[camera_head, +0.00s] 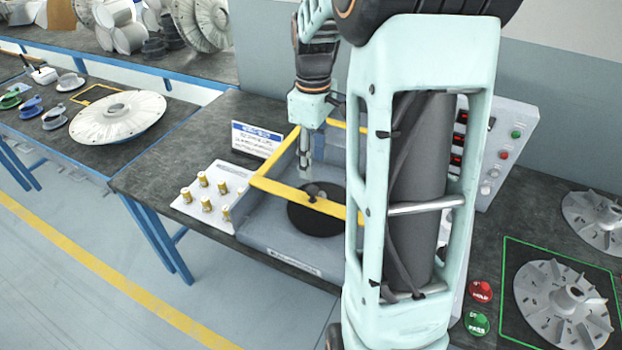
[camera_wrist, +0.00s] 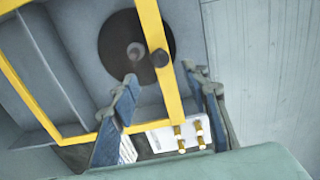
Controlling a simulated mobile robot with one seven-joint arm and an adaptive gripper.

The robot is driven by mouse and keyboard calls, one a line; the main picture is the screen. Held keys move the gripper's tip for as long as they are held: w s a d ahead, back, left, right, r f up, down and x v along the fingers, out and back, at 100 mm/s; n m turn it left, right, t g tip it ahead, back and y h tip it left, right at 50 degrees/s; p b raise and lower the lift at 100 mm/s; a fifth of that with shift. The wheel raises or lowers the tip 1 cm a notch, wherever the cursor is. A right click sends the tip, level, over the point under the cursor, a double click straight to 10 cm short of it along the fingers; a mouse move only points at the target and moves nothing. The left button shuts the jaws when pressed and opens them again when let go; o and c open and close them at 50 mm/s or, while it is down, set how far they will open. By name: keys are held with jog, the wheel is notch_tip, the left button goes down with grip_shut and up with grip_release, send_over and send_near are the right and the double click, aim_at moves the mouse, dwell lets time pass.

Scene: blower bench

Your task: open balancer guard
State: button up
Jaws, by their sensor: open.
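The balancer guard is a yellow frame (camera_head: 272,188) lying across the grey balancer (camera_head: 285,247), above a black disc (camera_head: 302,221). A small dark knob (camera_head: 312,190) sits on its front bar. In the wrist view, the yellow bar (camera_wrist: 151,22) runs past the black knob (camera_wrist: 160,58), with the disc (camera_wrist: 112,45) behind it. My gripper (camera_wrist: 160,76) is open and empty, its fingers on either side of the bar in the picture. The knob lies close to the fingertips; I cannot tell if they touch. My arm hides the balancer's right side in the head view.
A white board with several brass pieces (camera_head: 206,188) and a sign (camera_head: 257,139) stand left of the balancer. A control panel (camera_head: 506,150) stands at right. Red (camera_head: 480,291) and green (camera_head: 477,323) buttons and a finned impeller (camera_head: 563,303) are at front right.

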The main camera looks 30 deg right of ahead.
aim_at(313, 188)
notch_tip(313, 188, down, 8)
jog(key=shift+r, duration=0.15)
jog(key=shift+c, duration=0.3)
grip_shut()
